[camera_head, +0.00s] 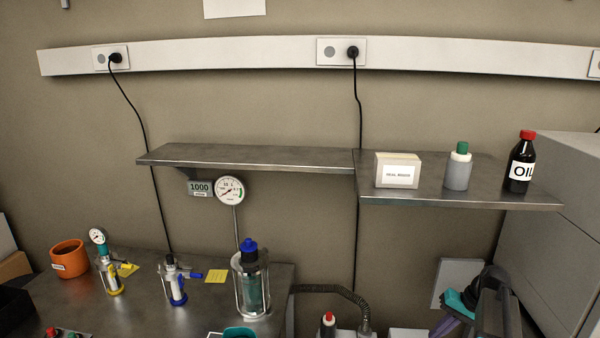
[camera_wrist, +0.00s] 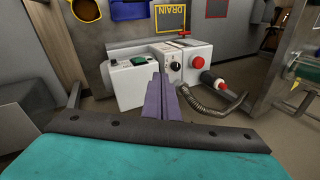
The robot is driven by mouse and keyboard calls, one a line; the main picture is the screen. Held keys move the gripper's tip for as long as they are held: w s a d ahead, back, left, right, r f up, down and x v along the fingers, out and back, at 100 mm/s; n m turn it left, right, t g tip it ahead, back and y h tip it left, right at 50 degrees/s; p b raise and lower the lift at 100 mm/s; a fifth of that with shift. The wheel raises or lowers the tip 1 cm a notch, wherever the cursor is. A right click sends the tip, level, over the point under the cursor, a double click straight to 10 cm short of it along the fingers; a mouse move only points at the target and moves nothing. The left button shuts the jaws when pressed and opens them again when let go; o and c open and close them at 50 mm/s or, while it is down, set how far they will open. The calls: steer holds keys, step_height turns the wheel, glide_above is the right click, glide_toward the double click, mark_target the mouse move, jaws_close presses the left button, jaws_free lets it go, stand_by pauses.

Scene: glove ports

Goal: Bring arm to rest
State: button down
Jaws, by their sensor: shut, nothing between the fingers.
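My gripper (camera_head: 447,326) shows at the lower right of the head view, below the shelf and beside the grey cabinet. Its teal and dark parts are clear there, and its purple fingers are partly cut off by the frame's bottom. In the wrist view its two purple fingers (camera_wrist: 166,95) lie together, shut, with nothing between them. They point toward a white control box (camera_wrist: 196,62) with a red button and a black knob, and seem apart from it. My arm is folded near the right side of the head view.
A steel shelf (camera_head: 260,158) on the wall carries a white box (camera_head: 397,170), a green-capped bottle (camera_head: 458,168) and an oil bottle (camera_head: 521,163). The bench (camera_head: 130,312) at left holds an orange cup (camera_head: 68,260) and several glass units. A ribbed hose (camera_wrist: 215,108) lies near my fingers.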

steer(key=s+a+f+n+g, duration=0.15)
steer(key=s+a+f, duration=0.25)
steer(key=a+f, duration=0.4)
steer(key=s+a+f+n+g, duration=0.1)
steer(key=s+a+f+g, duration=0.1)
steer(key=s+a+f, duration=0.45)
steer(key=s+a+f+n+g, duration=0.1)
steer(key=s+a+f+g, duration=0.15)
steer(key=a+f, duration=0.6)
steer(key=s+a+f+h, duration=0.2)
steer(key=s+f, duration=0.4)
steer(key=s, duration=0.4)
steer(key=s+a+f+g+h, duration=0.1)
steer(key=s+f, duration=0.4)
steer(key=s, duration=0.5)
steer(key=shift+s+a+f+n+h, duration=0.2)
steer(key=shift+a+f+n+h, duration=0.2)
steer(key=shift+h, duration=0.3)
